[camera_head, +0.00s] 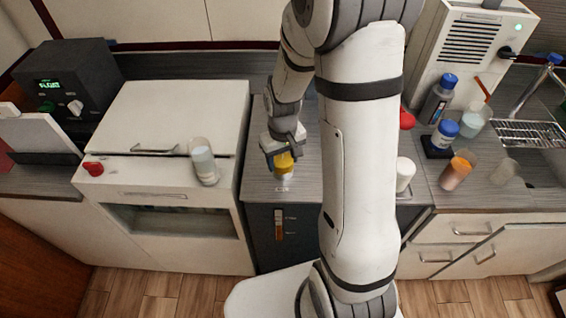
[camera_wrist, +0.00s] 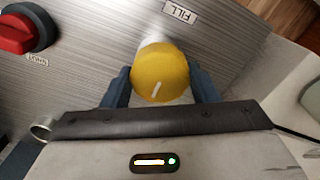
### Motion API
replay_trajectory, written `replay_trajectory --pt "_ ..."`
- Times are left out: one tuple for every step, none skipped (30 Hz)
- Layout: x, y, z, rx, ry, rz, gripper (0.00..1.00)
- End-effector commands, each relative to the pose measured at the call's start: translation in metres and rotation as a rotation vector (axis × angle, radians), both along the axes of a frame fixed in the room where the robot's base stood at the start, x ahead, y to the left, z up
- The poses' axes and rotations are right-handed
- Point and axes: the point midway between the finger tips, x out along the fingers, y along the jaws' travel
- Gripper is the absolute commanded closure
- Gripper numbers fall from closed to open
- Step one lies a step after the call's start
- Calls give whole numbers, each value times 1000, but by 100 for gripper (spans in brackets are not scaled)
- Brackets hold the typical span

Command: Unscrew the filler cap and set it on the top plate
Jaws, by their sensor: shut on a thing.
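The yellow filler cap (camera_head: 284,163) is between the fingers of my gripper (camera_head: 282,157), above a pale neck near the front of the grey top plate (camera_head: 258,182). In the wrist view the cap (camera_wrist: 160,72) shows from above, round, with a white line on it. The dark fingers of my gripper (camera_wrist: 161,88) press on its left and right sides. I cannot tell whether the cap's thread is still engaged. A FILL label (camera_wrist: 180,13) lies on the plate (camera_wrist: 95,45) beside it.
A red knob (camera_wrist: 25,30) with a SHUT label stands on the plate. A glass (camera_head: 203,162) stands on the white unit at left. A white cup (camera_head: 404,174) and several bottles and cups are right of my arm. The plate left of the cap looks bare.

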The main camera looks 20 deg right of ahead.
Motion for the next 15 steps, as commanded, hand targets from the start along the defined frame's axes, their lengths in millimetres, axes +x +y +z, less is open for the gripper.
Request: replay_trajectory --pt "0 0 0 0 0 9 66" --pt "0 0 0 0 0 23 66" --pt "0 0 -1 0 0 52 66" --pt "0 0 -1 0 0 82 66" --pt "0 0 -1 0 0 118 66" --pt "0 0 -1 0 0 173 66" --pt "0 0 -1 0 0 213 66" --pt "0 0 -1 0 0 255 66" --pt "0 0 -1 0 1 308 66" --pt "0 0 -1 0 1 349 66" --pt "0 0 -1 0 1 390 66" --pt "0 0 -1 0 1 443 66" --pt "0 0 -1 0 0 484 66" --pt "0 0 -1 0 0 523 66" --pt "0 0 -1 0 0 578 66"
